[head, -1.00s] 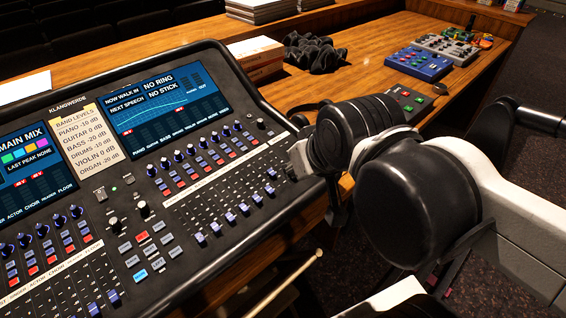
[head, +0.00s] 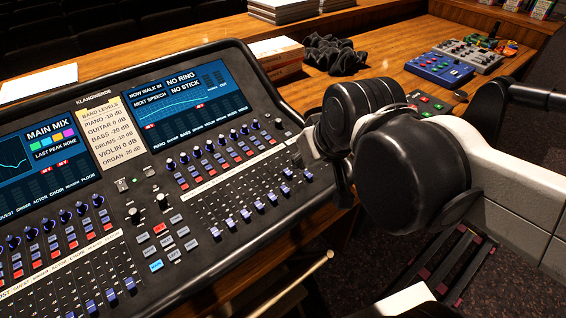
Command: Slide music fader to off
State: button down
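The mixing desk (head: 250,92) fills the left and middle of the head view, its panel sloping toward me. Small channel names under the right screen (head: 168,92) are too small to read surely, so I cannot tell which fader is music. My gripper (head: 322,140) is at the desk's right edge, right of this fader bank and apart from the caps. Its dark fingers are largely hidden by the wrist, so their opening does not show.
Blue knobs and red buttons sit above the faders. Another fader bank (head: 110,297) is at lower left. A paper note (head: 105,130) lists band levels. A white box (head: 276,52), black cloth (head: 335,55) and blue pedal (head: 439,68) lie on the wooden table behind. A pale stick (head: 300,283) is in front.

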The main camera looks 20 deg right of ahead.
jog(key=n+g+p, duration=0.1)
jog(key=p, duration=0.1)
send_over(291, 180)
jog(key=s, duration=0.3)
jog(key=w+a+f+n+g+y+p, duration=0.1)
jog(key=w+f+n+g+p, duration=0.15)
jog(key=w, duration=0.45)
jog(key=shift+t, duration=0.35)
jog(key=x, duration=0.5)
jog(key=b+x, duration=0.1)
jog(key=x, duration=0.4)
jog(key=shift+w+a+f, duration=0.15)
jog(key=shift+a, duration=0.1)
jog(key=s, duration=0.1)
jog(key=s+d, duration=0.1)
jog(key=s, duration=0.1)
jog(key=shift+m, duration=0.25)
jog(key=shift+s+d+f, duration=0.15)
jog(key=shift+s, duration=0.25)
jog(key=shift+s, duration=0.15)
jog(key=shift+s+d+f, duration=0.1)
jog(key=shift+s+d, duration=0.15)
jog(key=shift+s, duration=0.45)
jog(key=shift+s+d+f, duration=0.1)
jog(key=shift+s+d, duration=0.15)
jog(key=shift+s, duration=0.45)
jog(key=shift+s+d+f, duration=0.1)
jog(key=shift+s+d, duration=0.1)
jog(key=shift+s, duration=0.5)
